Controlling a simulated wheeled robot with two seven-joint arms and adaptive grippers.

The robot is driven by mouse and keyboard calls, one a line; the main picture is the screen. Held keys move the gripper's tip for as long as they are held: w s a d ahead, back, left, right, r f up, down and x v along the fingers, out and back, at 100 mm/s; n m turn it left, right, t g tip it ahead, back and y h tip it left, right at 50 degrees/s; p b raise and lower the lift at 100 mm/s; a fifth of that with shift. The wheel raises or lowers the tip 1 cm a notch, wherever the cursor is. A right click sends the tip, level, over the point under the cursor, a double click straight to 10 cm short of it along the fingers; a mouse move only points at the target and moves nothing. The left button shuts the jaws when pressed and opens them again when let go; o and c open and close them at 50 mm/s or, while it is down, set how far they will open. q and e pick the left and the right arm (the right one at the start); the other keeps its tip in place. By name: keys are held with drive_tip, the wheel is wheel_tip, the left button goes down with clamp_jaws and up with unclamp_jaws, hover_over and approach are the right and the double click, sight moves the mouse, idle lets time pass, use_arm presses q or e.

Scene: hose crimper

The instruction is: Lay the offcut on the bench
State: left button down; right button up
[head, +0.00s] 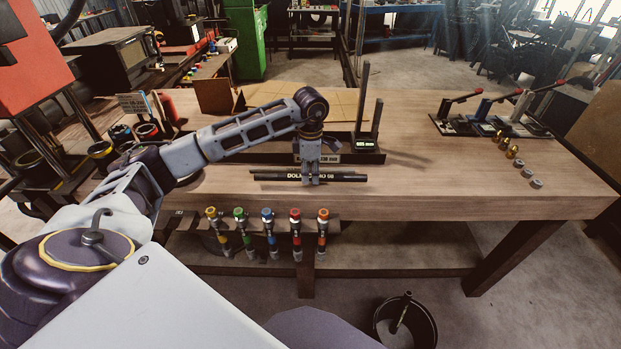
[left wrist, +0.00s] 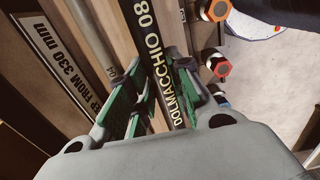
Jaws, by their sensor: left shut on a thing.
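The offcut looks to be the black hose piece (head: 345,178) lettered "DOLMACCHIO 08", lying level across the picture near the front of the wooden bench (head: 440,190). My left gripper (head: 311,181) points down and is shut on it near its middle. In the left wrist view the hose (left wrist: 157,50) runs between the green-padded fingers (left wrist: 168,108). Whether its underside touches the bench top cannot be told. My right gripper is not in view.
Behind the hose is a black tray (head: 360,157) labelled "from 330 mm", with upright posts. Colour-banded tools (head: 267,232) hang along the front edge. Brass and steel fittings (head: 520,168) and a lever rack (head: 490,125) stand right. Bench between is clear. A bucket (head: 405,325) stands on the floor.

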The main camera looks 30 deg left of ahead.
use_arm(q)
drive_tip(key=shift+f, duration=1)
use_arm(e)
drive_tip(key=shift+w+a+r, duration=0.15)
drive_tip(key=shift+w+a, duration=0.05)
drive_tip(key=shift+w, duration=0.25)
use_arm(q)
drive_tip(key=shift+f, duration=0.15)
drive_tip(key=c, duration=1.3)
unclamp_jaws()
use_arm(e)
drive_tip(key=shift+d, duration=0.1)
